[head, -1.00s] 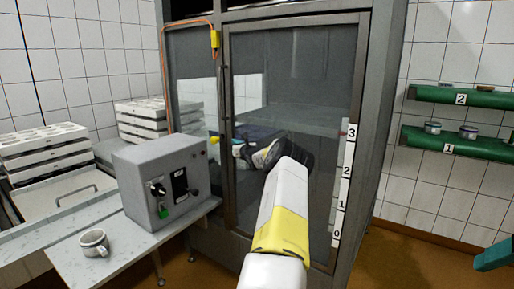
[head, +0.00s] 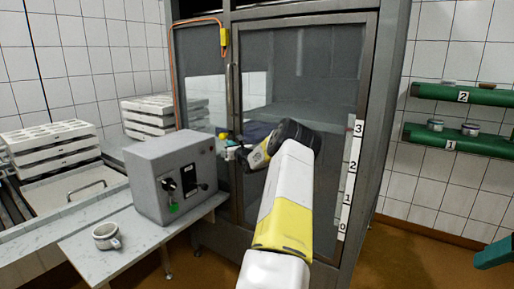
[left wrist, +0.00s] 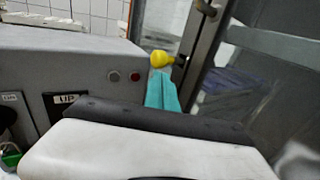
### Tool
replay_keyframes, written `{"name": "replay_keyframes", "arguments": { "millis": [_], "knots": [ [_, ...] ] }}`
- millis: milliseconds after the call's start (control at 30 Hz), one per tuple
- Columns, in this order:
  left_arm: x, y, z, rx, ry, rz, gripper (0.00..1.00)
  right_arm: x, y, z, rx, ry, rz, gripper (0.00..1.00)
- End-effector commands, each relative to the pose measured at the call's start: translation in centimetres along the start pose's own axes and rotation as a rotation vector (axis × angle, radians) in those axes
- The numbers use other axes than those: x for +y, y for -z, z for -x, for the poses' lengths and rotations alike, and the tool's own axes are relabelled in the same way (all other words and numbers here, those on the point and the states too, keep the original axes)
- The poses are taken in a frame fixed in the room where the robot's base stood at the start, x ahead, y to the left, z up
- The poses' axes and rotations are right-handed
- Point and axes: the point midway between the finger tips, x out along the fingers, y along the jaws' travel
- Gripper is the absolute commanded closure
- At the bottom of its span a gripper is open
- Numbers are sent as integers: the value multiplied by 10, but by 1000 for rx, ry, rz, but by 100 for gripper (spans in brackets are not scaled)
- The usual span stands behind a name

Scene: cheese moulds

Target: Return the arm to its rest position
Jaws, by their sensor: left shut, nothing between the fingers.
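My left arm reaches up the middle of the head view, in front of the cabinet's glass door (head: 290,90). My left gripper (head: 232,152) points left, near the grey control box and the left edge of the door. In the left wrist view its teal fingers (left wrist: 162,92) are together with nothing between them, just below a yellow knob (left wrist: 161,58). I cannot tell whether they touch the knob. A teal part of my right gripper (head: 492,256) shows at the right edge, mostly out of view.
The grey control box (head: 173,175) stands on a side table (head: 140,240) with a metal cup (head: 105,236). Stacked white mould trays (head: 50,145) are at the left. Green shelves (head: 455,138) with small pots hang on the right wall. A number scale (head: 351,180) runs beside the door.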

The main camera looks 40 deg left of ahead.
Motion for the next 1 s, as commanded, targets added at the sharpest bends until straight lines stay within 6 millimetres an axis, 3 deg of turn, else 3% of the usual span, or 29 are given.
{"name": "replay_keyframes", "arguments": {
  "millis": [200, 533, 667, 833, 1000],
  "knots": [
    [27, 0, 15, 2, -2, 1, 100, 0, 0, 0, 0, 0, 0, 0],
    [33, 0, 20, 0, 0, 2, 100, 0, 0, 0, 0, 0, 0, 0],
    [40, -14, 26, -1, -34, 73, 100, 0, 0, 0, 0, 0, 0, 0],
    [65, -58, 65, 23, -185, 407, 100, 0, 0, 0, 0, 0, 0, 0],
    [84, -82, 138, 121, -376, 840, 100, 0, 0, 0, 0, 0, 0, 0]
  ]
}}
